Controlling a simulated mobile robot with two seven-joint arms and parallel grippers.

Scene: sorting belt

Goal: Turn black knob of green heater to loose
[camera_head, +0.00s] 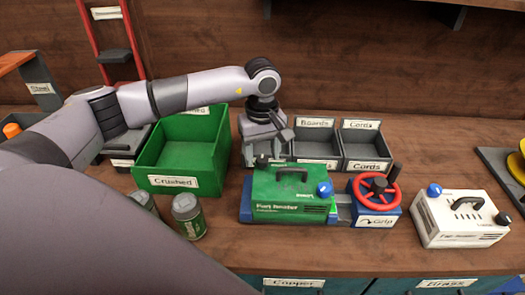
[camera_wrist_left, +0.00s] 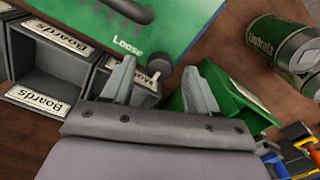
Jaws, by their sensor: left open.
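In the left wrist view the black knob (camera_wrist_left: 158,68) is beside the word "Loose" (camera_wrist_left: 128,46) on the green heater (camera_wrist_left: 185,15). My left gripper (camera_head: 272,142) is behind the heater, pointing down. In its wrist view the left gripper (camera_wrist_left: 160,76) is open, with the knob between its fingertips. Contact cannot be told. My right gripper is not in view.
A red handwheel (camera_head: 375,188) on a blue clamp labelled "Grip" adjoins the heater's right side. A white heater (camera_head: 460,218) stands further right. A green "Crushed" bin (camera_head: 165,182), cans (camera_head: 188,215) and grey bins (camera_head: 365,152) stand around. Bare bench lies in front.

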